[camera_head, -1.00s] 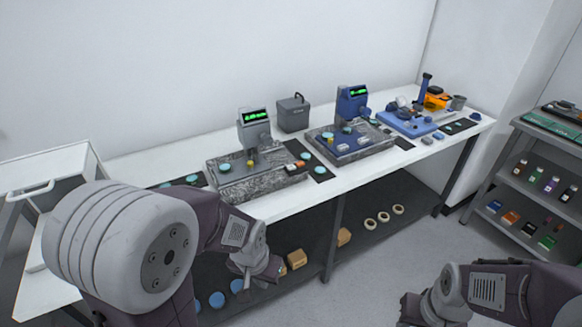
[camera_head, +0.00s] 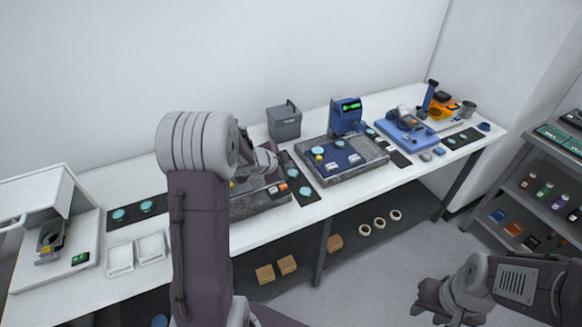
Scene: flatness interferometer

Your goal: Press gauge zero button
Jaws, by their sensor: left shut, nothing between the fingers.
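A blue gauge (camera_head: 346,117) with a lit green display stands upright on a dark stone plate (camera_head: 368,168). No zero button can be made out on it. A second stone plate (camera_head: 257,205) lies to its left. The grey gauge over that plate is hidden behind my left arm. A small box with an orange top (camera_head: 281,188) sits at that plate's right end; I cannot tell whether it is a button. My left gripper (camera_head: 271,163) is shut and empty above the left plate, partly hidden by my wrist. My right gripper (camera_head: 428,301) is low at the right, off the table; its fingers are unclear.
A grey bin (camera_head: 284,122) stands behind the plates. A white open cabinet (camera_head: 42,205) and two white trays (camera_head: 135,253) are at the left. A blue fixture (camera_head: 408,133) is at the right. Below the bench is a shelf with boxes (camera_head: 287,264).

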